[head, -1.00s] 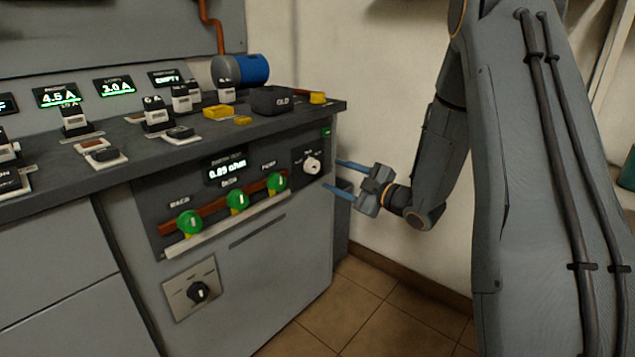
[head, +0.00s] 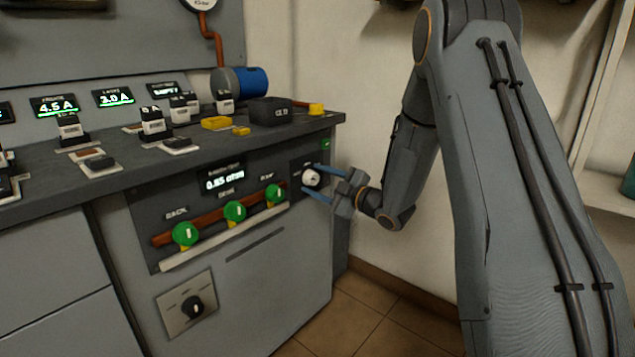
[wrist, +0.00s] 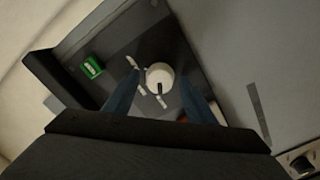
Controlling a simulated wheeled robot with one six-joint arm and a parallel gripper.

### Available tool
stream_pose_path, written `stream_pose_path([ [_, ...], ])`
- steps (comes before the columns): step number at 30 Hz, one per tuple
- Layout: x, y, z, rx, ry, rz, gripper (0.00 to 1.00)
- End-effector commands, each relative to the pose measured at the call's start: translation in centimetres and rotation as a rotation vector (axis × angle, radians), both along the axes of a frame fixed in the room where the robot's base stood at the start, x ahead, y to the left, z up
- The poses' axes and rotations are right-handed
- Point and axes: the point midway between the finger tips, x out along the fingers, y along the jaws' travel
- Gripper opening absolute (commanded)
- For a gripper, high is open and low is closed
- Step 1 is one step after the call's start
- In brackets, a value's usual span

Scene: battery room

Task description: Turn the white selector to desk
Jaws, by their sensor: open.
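The white selector (head: 312,178) is a round knob on a dark plate at the right end of the cabinet's front panel. In the wrist view the selector (wrist: 160,77) shows a dark pointer mark on its lower part, with small white labels around its left side, too blurred to read. My gripper (head: 318,183) is open, its two blue fingers reaching toward the panel, one above and one below the knob in the head view. In the wrist view the fingers stand on either side of the selector, apart from it. Whether the fingertips reach the knob's depth is unclear.
Several green knobs, one of them here (head: 235,211), sit along a brown bar left of the selector. A black knob (head: 192,307) is on a lower plate. The countertop edge (head: 250,143) overhangs the panel. A small green piece (wrist: 92,67) is near the selector.

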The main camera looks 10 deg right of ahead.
Motion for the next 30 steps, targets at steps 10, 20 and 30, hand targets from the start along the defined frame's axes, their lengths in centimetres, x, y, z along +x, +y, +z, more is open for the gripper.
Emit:
stream_pose_path([
  [10,-0.03,-0.01,-0.01,0.001,0.001,0.0,0.1],
  [20,-0.09,-0.03,0.14,0.064,0.047,0.0,0.1],
  [30,-0.12,-0.07,0.38,0.28,0.205,0.0,0.1],
])
